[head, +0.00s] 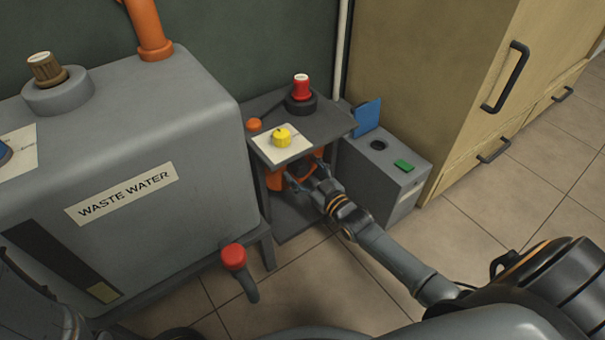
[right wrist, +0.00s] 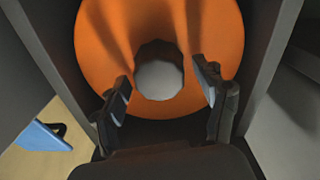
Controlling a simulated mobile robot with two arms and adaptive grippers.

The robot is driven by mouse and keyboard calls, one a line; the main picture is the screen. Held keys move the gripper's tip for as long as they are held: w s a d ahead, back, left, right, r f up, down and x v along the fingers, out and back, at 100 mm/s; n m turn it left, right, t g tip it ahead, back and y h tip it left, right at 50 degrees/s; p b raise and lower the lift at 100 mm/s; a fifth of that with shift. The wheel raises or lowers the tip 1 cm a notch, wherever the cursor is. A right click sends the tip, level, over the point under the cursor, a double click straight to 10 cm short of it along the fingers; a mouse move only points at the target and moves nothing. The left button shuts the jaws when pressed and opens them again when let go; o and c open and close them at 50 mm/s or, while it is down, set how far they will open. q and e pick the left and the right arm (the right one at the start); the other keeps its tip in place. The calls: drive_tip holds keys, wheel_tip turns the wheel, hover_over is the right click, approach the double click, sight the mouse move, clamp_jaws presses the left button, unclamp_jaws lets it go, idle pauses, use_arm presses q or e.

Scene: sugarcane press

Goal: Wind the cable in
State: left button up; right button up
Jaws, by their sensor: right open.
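An orange reel-like round part (head: 277,180) sits under the top of a small grey stand, partly hidden by the stand and my right gripper. In the right wrist view it fills the upper middle as an orange disc (right wrist: 95,60) with a grey round hub or knob (right wrist: 159,78) in front. My right gripper (head: 302,176) reaches into the stand. Its two fingers (right wrist: 166,90) are apart, one on each side of the grey hub; whether they touch it I cannot tell. No separate cable can be made out for sure. My left gripper is not in view.
The stand's top (head: 325,122) carries a yellow knob (head: 282,137) and a red-capped part (head: 301,88). A grey waste water tank (head: 190,130) stands left, with a red-capped pipe (head: 234,258) in front. A grey box (head: 385,178) and wooden cabinet (head: 440,70) stand right.

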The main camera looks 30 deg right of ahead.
drive_tip(key=shift+w, duration=0.15)
clamp_jaws()
idle(0.4)
